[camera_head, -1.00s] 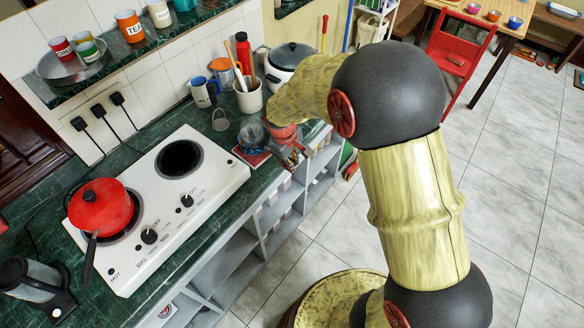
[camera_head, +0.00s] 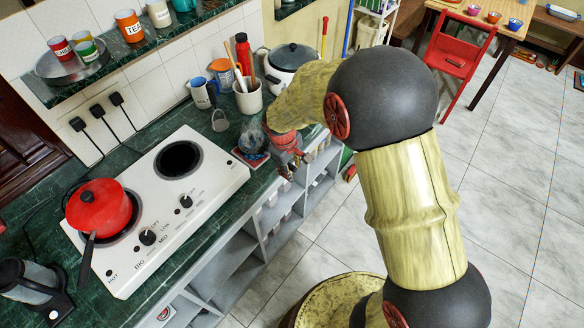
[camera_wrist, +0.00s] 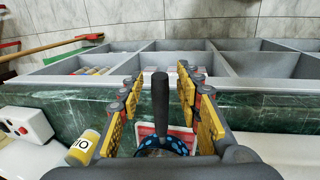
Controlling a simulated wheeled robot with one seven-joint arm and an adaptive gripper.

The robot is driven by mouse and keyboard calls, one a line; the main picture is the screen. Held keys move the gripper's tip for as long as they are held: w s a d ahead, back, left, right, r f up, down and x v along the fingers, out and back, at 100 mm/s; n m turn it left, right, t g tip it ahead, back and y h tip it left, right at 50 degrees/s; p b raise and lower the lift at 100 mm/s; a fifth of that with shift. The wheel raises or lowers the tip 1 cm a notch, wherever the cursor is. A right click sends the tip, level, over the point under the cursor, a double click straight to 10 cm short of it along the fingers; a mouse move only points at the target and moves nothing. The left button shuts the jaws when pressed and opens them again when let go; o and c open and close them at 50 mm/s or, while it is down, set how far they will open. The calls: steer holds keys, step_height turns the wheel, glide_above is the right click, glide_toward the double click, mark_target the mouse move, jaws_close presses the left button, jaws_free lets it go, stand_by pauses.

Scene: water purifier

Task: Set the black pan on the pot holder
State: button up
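The black pan (camera_head: 253,139) is on the red-and-blue pot holder (camera_head: 252,160) on the green counter, right of the stove. In the wrist view, part of the pan (camera_wrist: 165,147) shows low in the middle, its blue surface speckled, with the holder's pale, red-edged part (camera_wrist: 183,132) behind. Its black handle (camera_wrist: 160,98) points up the picture. My gripper (camera_head: 288,168) is at the counter's front edge. In the wrist view my gripper (camera_wrist: 163,105) is open, its yellow-padded fingers on either side of the handle with gaps visible. My wrist hides the rest of the pan.
A white stove (camera_head: 165,205) with a red pot (camera_head: 100,207) stands left. A utensil crock (camera_head: 248,97), a mug (camera_head: 203,92) and a white pot with a dark lid (camera_head: 292,65) stand behind. Grey open shelves (camera_head: 262,250) are below the counter.

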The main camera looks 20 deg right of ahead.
steer(key=shift+r, duration=0.1)
steer(key=s+r+m+t+p, duration=0.1)
steer(key=s+r+m+p, duration=0.3)
steer(key=r, duration=1.6)
steer(key=s+d+r+m+t+y, duration=0.1)
steer(key=s+r, duration=0.4)
steer(key=s, duration=0.5)
steer(key=s+d+r+m+t, duration=0.1)
steer(key=s+r, duration=0.4)
steer(key=s, duration=0.5)
steer(key=shift+s+d+r+m+t+y+b, duration=0.25)
steer(key=shift+m+t+y+b, duration=0.2)
steer(key=shift+t, duration=0.25)
